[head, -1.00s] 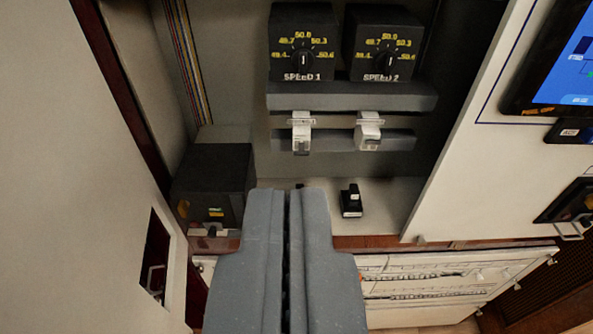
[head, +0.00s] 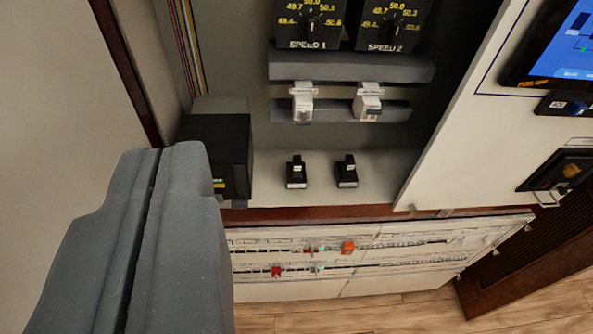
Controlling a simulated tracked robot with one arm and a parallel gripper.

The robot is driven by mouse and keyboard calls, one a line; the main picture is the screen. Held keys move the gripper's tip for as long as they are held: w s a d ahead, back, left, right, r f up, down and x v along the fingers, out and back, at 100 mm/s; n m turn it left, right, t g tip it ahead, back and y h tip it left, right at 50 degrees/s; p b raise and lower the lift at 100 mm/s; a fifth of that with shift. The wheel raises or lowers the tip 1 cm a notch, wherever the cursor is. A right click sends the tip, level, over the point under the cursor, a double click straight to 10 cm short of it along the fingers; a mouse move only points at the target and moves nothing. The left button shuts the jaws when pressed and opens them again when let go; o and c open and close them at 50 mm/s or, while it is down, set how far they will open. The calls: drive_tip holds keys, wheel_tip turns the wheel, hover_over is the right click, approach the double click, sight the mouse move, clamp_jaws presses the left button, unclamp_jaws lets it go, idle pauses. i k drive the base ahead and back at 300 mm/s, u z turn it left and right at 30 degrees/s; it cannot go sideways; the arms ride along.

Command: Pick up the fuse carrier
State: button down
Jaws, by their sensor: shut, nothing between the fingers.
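My gripper (head: 163,149) is shut and empty at the lower left. Its tips are to the left of both black pieces in the picture and apart from them.
A black box (head: 215,150) stands on the cabinet floor beyond my fingers. The SPEED 1 (head: 310,22) and SPEED 2 (head: 392,25) dials are above the rail. A white panel (head: 470,130) bounds the right side. A drawn diagram panel (head: 380,255) lies below the cabinet edge.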

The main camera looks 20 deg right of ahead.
sight(296, 162)
drive_tip(key=z, duration=0.25)
drive_tip(key=k, duration=1.55)
drive_tip(key=z, duration=0.7)
drive_tip(key=i, duration=2.4)
drive_tip(key=u, duration=0.7)
